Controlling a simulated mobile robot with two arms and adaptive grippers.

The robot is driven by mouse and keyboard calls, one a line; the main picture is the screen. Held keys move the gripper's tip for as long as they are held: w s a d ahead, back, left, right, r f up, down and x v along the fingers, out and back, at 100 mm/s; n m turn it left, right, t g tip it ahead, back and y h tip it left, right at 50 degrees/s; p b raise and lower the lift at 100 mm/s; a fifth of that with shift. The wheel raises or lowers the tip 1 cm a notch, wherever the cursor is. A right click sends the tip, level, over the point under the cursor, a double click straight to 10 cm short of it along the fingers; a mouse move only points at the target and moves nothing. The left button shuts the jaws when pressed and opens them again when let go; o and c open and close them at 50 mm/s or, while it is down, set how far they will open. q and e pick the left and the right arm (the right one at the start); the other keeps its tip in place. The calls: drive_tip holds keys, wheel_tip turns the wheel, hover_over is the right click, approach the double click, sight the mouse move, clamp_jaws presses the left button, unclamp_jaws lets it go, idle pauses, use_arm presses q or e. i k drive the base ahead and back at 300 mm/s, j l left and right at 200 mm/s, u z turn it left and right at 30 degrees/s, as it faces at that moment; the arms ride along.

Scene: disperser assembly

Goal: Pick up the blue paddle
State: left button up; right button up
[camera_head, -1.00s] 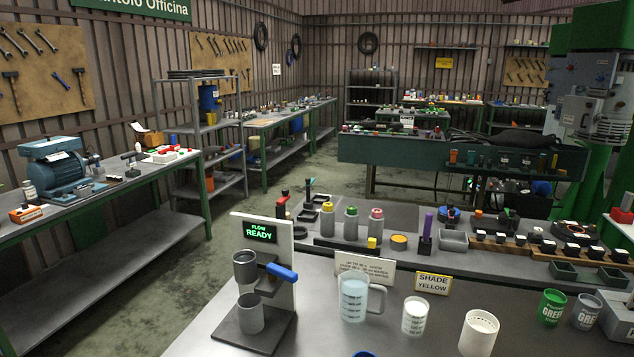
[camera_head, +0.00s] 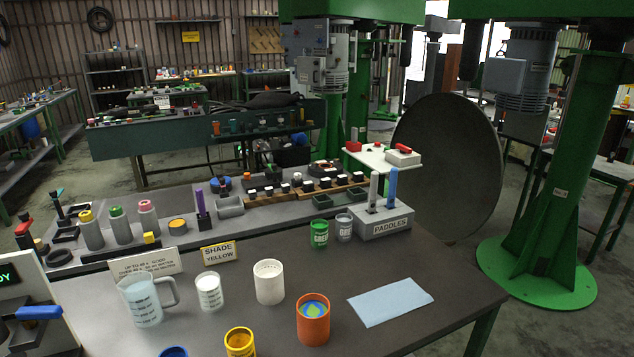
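The blue paddle (camera_head: 391,187) stands upright in a grey block labelled PADDLES (camera_head: 385,229), at the back right of the near table. A grey paddle (camera_head: 373,191) stands in the same block, just left of the blue one. The lower ends of both paddles are hidden in the block. Neither of my grippers shows in the head view.
Green (camera_head: 320,233) and grey (camera_head: 344,227) cups stand left of the block. A light blue sheet (camera_head: 390,302) lies in front of it. An orange cup (camera_head: 313,320), a white cup (camera_head: 269,282) and a clear jug (camera_head: 145,299) stand further left. The table's right edge (camera_head: 490,308) is clear.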

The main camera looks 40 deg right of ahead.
sight(391, 197)
drive_tip(key=z, duration=1.8)
